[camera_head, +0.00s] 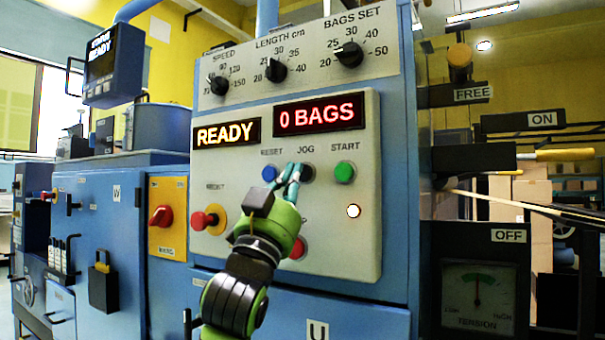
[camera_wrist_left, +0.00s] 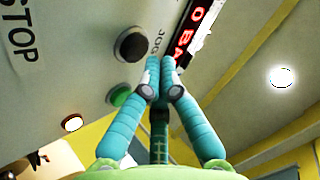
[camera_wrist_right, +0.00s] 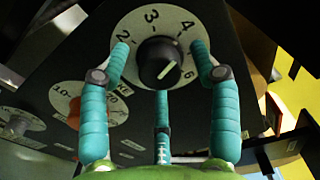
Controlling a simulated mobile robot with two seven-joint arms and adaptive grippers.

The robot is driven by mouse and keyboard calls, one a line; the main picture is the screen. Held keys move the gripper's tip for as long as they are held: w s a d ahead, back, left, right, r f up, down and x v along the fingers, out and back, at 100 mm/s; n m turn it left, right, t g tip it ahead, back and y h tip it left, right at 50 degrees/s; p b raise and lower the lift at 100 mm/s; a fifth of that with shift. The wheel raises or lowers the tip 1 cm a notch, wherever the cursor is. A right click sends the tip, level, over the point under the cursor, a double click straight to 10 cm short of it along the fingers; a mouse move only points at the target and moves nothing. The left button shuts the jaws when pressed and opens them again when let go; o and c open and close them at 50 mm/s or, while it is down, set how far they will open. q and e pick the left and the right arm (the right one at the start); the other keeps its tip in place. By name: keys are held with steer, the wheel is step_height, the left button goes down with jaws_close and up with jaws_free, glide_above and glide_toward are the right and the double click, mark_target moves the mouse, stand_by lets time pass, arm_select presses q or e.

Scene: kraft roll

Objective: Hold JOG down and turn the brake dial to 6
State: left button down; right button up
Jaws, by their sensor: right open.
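The dark JOG button (camera_head: 306,173) sits between the blue RESET and green START buttons on the pale panel. It also shows in the left wrist view (camera_wrist_left: 131,44). My left gripper (camera_head: 292,172) has its fingertips together at JOG, partly covering it; I cannot tell whether they press it. In the right wrist view, the brake dial's black knob (camera_wrist_right: 160,65) sits on a pale plate with 2, 3, 4 and 6 visible. A finger hides part of the scale. The knob's white line slants; its exact reading is unclear. My right gripper (camera_wrist_right: 162,62) is open, fingers around the knob.
The RESET button (camera_head: 269,173) and START button (camera_head: 345,172) flank JOG closely. Displays read READY (camera_head: 226,133) and 0 BAGS (camera_head: 319,113). A red knob (camera_head: 205,220) is left of my left wrist. A second dial (camera_wrist_right: 66,104) lies beside the brake dial.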

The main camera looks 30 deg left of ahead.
arm_select(q)
steer(key=shift+w, duration=0.1)
steer(key=shift+w, duration=0.35)
